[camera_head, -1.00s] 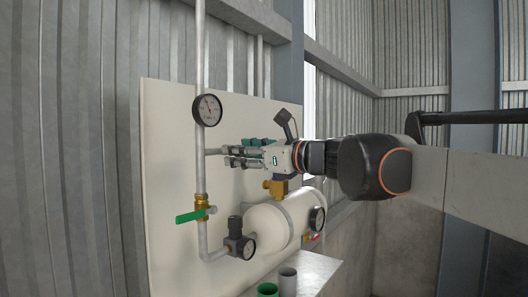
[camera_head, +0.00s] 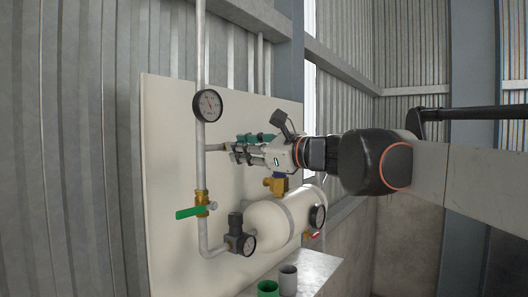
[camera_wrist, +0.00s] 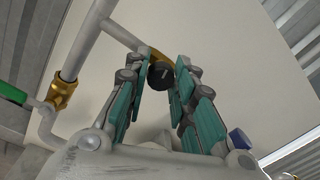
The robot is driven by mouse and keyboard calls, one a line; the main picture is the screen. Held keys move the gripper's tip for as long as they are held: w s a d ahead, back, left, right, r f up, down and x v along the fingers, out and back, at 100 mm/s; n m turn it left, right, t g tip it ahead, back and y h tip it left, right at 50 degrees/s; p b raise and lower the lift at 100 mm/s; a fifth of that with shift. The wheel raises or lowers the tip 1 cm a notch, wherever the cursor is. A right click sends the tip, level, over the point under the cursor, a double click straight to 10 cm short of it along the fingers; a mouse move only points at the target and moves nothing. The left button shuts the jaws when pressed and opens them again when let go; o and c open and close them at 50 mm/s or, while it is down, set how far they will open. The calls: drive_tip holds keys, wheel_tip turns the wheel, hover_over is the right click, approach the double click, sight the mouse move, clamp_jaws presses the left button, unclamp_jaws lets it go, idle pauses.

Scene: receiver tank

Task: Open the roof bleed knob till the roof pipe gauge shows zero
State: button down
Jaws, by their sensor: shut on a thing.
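The roof bleed knob (camera_wrist: 161,76) is a dark round knob with a pale mark, at a brass fitting on the side branch of the roof pipe (camera_head: 200,160). My gripper (camera_wrist: 164,72) is shut on the knob, with one teal-padded finger on each side of it. In the head view my gripper (camera_head: 232,151) reaches in from the right and its fingers hide the knob. The roof pipe gauge (camera_head: 208,105) is a round white dial with a black rim, above the branch. Its needle is too small to read surely.
A green-handled brass valve (camera_head: 200,205) sits lower on the pipe. A regulator with a gauge (camera_head: 240,240) is below it. The cream tank (camera_head: 270,222) with a brass fitting (camera_head: 275,184) lies under my gripper. Green (camera_head: 268,289) and grey (camera_head: 288,280) cups stand below.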

drive_tip(key=n+b, duration=0.1)
drive_tip(key=n, duration=1.1)
drive_tip(key=n+g+b, duration=0.1)
drive_tip(key=n+b, duration=0.1)
drive_tip(key=n, duration=1)
drive_tip(key=shift+w+n+y, duration=0.1)
drive_tip(key=shift+n+y, duration=0.3)
drive_tip(key=c, duration=1.3)
unclamp_jaws()
drive_tip(key=shift+c, duration=0.2)
drive_tip(key=v, duration=1.2)
